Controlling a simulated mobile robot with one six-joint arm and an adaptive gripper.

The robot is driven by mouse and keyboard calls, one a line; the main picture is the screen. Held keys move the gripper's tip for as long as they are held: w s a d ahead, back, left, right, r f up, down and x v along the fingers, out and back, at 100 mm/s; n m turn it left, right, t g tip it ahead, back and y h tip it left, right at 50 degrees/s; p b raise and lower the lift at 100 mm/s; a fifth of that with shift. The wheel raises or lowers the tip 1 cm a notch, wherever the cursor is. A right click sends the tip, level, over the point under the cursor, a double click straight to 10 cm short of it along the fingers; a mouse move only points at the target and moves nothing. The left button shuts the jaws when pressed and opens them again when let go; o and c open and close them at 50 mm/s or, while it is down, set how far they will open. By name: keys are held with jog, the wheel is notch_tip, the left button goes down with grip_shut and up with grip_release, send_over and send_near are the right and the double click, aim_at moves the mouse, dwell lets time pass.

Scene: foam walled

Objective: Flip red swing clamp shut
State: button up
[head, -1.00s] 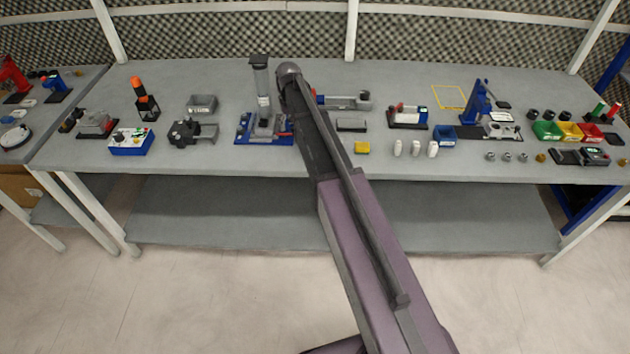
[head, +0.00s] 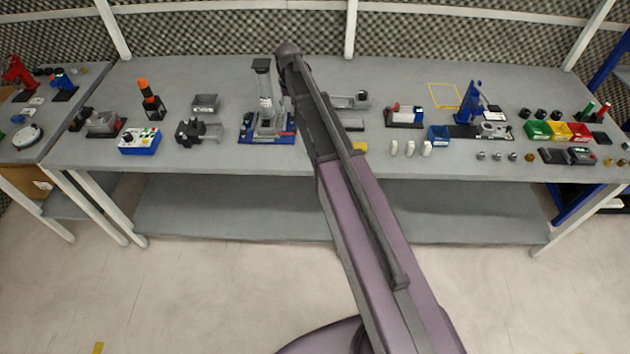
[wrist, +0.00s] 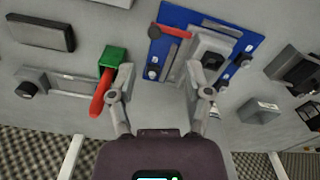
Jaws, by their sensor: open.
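In the wrist view my gripper (wrist: 160,76) is open and empty, with its two fingers apart. A red lever (wrist: 101,93) with a green block (wrist: 112,58) at one end lies at the left finger, which partly overlaps it; I cannot tell whether they touch. Right of it is a blue plate (wrist: 183,18) with a grey fixture (wrist: 212,47) and a separate red bar (wrist: 217,27). I cannot tell for certain which red part is the swing clamp or its lever position. In the head view the blue-based fixture (head: 266,138) stands left of my arm, which hides the bench behind it.
The grey bench (head: 225,160) holds many devices. White cylinders (head: 410,148) and coloured bins (head: 558,131) stand to the right. Free bench surface lies along the front.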

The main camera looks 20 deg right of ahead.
jog(key=s+f+b, duration=0.3)
jog(key=s+b, duration=0.1)
jog(key=s, duration=1)
jog(key=s+f+b, duration=0.3)
jog(key=s+f, duration=0.1)
jog(key=s, duration=1)
jog(key=shift+s+a+b, duration=0.15)
jog(key=shift+s+b, duration=0.2)
jog(key=shift+s, duration=0.05)
jog(key=shift+s, duration=0.15)
dwell(1.9)
jog(key=shift+c, duration=0.5)
